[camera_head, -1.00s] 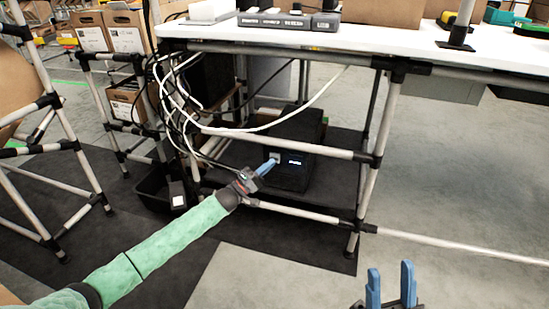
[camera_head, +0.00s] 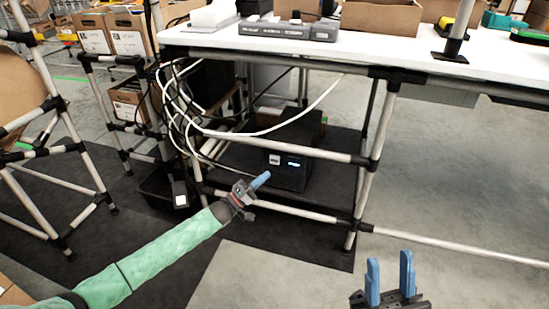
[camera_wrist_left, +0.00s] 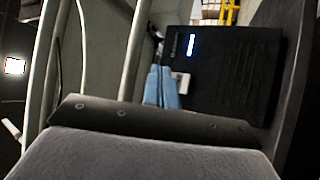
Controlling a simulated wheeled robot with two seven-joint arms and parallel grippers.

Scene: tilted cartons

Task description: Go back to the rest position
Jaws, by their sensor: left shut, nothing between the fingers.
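My left gripper (camera_head: 262,180) has blue fingers and is at the end of the green-sleeved arm, in front of the workbench frame. Its fingers are closed together and empty in the left wrist view (camera_wrist_left: 162,87). Beyond the fingertips is a black box-shaped unit (camera_head: 290,172) with a lit blue-white display, on the bench's lower shelf. It also shows in the left wrist view (camera_wrist_left: 230,85). My right gripper (camera_head: 388,280) is at the bottom right of the head view. Its two blue fingers point up, with a gap between them and nothing in it.
A white-topped workbench (camera_head: 400,52) on a pipe frame spans the upper part. A lower rail (camera_head: 300,212) runs close to my left gripper. White and black cables (camera_head: 250,132) hang at its left side. Cartons (camera_head: 128,35) stand at the back left. The floor at right is clear.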

